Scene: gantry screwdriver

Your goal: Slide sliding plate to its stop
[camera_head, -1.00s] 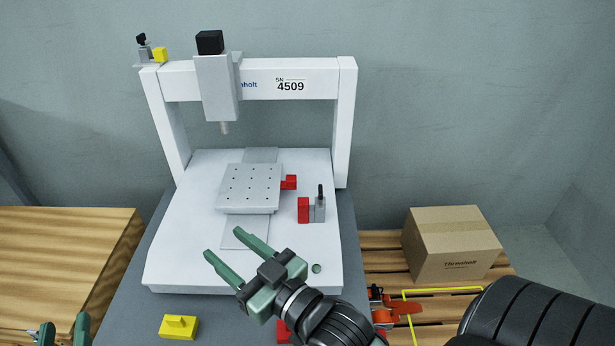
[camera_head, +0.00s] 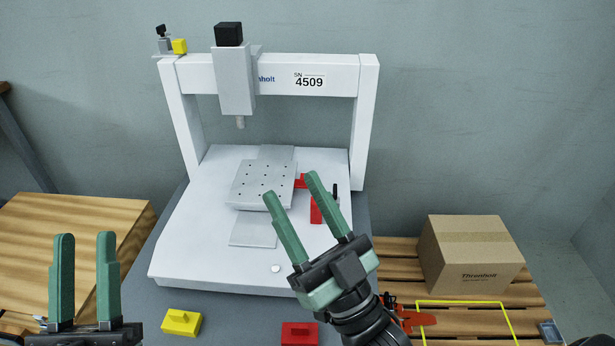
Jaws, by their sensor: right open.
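The sliding plate (camera_head: 261,186) is a light grey square with a grid of small holes. It sits on a grey rail (camera_head: 254,232) that runs front to back on the white machine bed, under the gantry. A red tab (camera_head: 300,181) sits at its right edge. My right gripper (camera_head: 290,184) is open and empty, its green fingers pointing up the picture over the bed, just right of and in front of the plate. I cannot tell whether a finger touches it. My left gripper (camera_head: 84,236) is open and empty at the lower left, away from the machine.
The white gantry (camera_head: 290,80) with its screwdriver head (camera_head: 234,82) stands over the bed. A red block (camera_head: 316,210) is partly hidden behind the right fingers. A yellow block (camera_head: 182,322) and a red block (camera_head: 299,334) lie in front. A carton (camera_head: 470,255) stands on the right pallet.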

